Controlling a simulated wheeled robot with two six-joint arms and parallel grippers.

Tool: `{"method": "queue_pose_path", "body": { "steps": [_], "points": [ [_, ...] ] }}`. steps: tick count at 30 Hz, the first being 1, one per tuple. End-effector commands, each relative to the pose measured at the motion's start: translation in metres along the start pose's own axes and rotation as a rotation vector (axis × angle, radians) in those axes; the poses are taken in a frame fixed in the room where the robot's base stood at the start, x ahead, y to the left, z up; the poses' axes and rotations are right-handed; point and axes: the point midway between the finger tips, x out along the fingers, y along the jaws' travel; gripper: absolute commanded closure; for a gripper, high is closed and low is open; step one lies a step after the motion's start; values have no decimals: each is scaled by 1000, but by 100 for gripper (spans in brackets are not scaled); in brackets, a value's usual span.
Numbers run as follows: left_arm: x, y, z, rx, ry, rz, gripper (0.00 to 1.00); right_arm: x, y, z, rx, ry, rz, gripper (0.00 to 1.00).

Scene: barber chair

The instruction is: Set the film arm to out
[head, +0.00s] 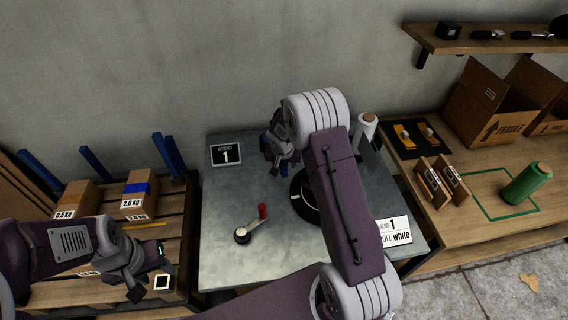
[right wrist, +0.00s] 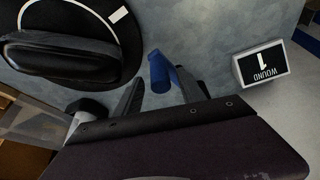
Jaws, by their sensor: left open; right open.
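A blue upright peg (right wrist: 158,72) stands between the fingers of my right gripper (right wrist: 162,90) in the right wrist view; a second blue piece lies close beside it. I take the peg to be part of the film arm, but most of that arm is hidden and its setting cannot be read. In the head view my right gripper (head: 273,152) is open at the back of the grey table (head: 228,270), with blue (head: 283,168) showing beside it. I cannot tell whether the fingers touch the peg. My left gripper (head: 135,285) is open and empty over the pallet at the left.
A black turntable (head: 303,207) is partly behind my right arm. A crank with a red knob (head: 263,211) sits at the table's front. A white film roll (head: 367,122) stands at the back right. Signs read "WOUND 1" (head: 226,154) and "ROLL white" (head: 396,232). Boxes (head: 140,203) lie left.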

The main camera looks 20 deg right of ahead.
Motion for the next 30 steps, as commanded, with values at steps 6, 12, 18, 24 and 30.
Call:
{"method": "queue_pose_path", "body": {
  "steps": [6,12,18,24,30],
  "points": [
    [0,0,0,0,0,0,53,7,0,0,0,2,-1,53],
    [0,0,0,0,0,0,53,6,0,0,0,1,-1,78],
    [0,0,0,0,0,0,53,6,0,0,0,1,-1,100],
    [0,0,0,0,0,0,53,6,0,0,0,1,-1,100],
    [0,0,0,0,0,0,53,6,0,0,0,1,0,100]
  ]
}}
